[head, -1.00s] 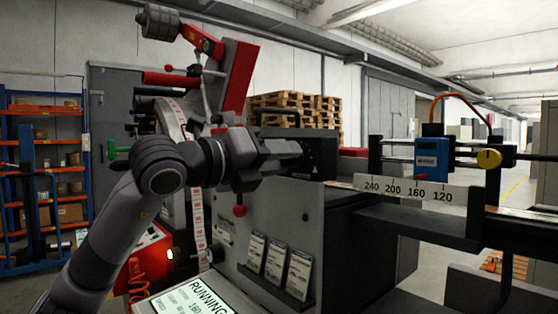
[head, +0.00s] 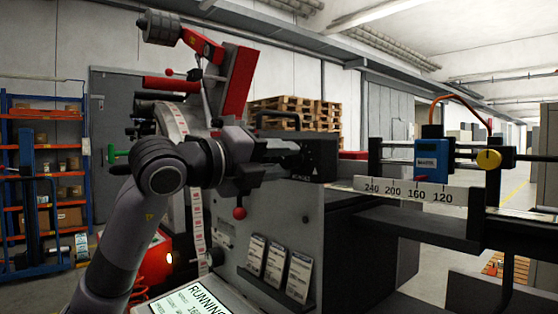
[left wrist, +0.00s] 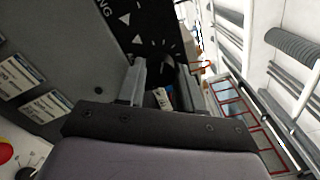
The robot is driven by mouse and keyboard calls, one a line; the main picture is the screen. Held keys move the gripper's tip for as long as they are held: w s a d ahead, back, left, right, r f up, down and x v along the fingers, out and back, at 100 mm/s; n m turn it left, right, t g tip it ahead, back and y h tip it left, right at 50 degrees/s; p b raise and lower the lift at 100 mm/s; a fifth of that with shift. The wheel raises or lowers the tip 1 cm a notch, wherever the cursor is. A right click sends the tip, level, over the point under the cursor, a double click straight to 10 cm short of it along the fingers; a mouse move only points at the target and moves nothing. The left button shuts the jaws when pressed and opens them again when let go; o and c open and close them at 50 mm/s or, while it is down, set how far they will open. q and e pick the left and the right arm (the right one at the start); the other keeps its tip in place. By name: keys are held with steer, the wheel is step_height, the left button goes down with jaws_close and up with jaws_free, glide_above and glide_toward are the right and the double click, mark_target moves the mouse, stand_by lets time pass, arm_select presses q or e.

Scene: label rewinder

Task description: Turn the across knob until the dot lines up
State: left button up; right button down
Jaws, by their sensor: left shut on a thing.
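My left gripper (head: 298,153) reaches the black panel (head: 325,152) on the grey machine cabinet and is shut on a small knob there. The fingers hide the knob, and I cannot see its dot. In the left wrist view, the gripper's two fingers (left wrist: 162,84) stand against the same black panel (left wrist: 133,22), which carries white triangles and part of a white word. My right gripper is not in view.
A screen (head: 185,300) reading RUNNING lies below my arm.

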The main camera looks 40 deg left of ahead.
arm_select(q)
steer(key=o, duration=1)
steer(key=shift+o, duration=0.2)
steer(key=shift+s, duration=0.25)
steer(key=s+b, duration=0.2)
steer(key=s, duration=0.4)
steer(key=shift+s+a+b, duration=0.35)
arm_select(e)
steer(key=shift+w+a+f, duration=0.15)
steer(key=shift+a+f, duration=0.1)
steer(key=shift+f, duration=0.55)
